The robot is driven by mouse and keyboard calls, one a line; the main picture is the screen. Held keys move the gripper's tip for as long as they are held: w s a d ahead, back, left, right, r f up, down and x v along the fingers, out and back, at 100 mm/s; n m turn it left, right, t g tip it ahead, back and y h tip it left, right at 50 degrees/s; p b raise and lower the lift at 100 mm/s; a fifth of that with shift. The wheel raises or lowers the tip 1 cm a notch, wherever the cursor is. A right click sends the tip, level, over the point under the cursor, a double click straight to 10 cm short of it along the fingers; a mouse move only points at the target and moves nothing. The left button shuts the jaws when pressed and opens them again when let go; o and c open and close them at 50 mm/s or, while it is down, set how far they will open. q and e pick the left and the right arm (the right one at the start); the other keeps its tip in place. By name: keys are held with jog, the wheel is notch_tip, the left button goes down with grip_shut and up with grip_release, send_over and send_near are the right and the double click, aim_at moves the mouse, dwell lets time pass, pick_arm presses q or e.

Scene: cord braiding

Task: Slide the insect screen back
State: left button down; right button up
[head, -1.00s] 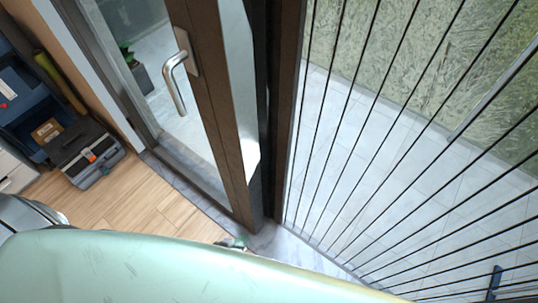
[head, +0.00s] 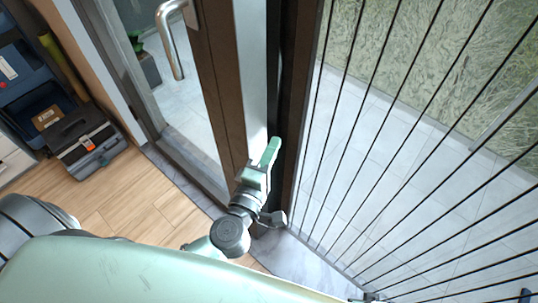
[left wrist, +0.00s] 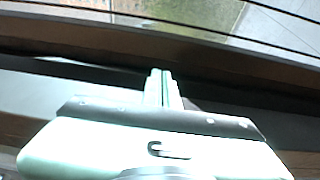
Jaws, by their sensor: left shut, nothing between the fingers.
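The insect screen (head: 395,150) appears to be the see-through panel with thin dark upright lines on the right of the head view. A dark brown upright bar (head: 300,110) stands along its left edge. My left gripper (head: 272,150) is shut and empty, its pale green fingers in front of the dark gap between the door frame and this bar. In the left wrist view the closed fingers (left wrist: 163,84) point towards a long brown bar (left wrist: 215,55). I cannot tell whether they touch it. My right gripper is not in view.
A brown-framed glass door (head: 215,85) with a metal handle (head: 170,45) stands left of the gripper. A grey toolbox (head: 92,150) and blue crates (head: 35,90) are on the left. Wooden floor (head: 125,200) lies clear between toolbox and door. Pale tiles and grass show beyond the screen.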

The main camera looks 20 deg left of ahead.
pick_arm(q)
jog(key=w, duration=0.5)
jog(key=shift+w, duration=0.15)
jog(key=shift+d, duration=0.1)
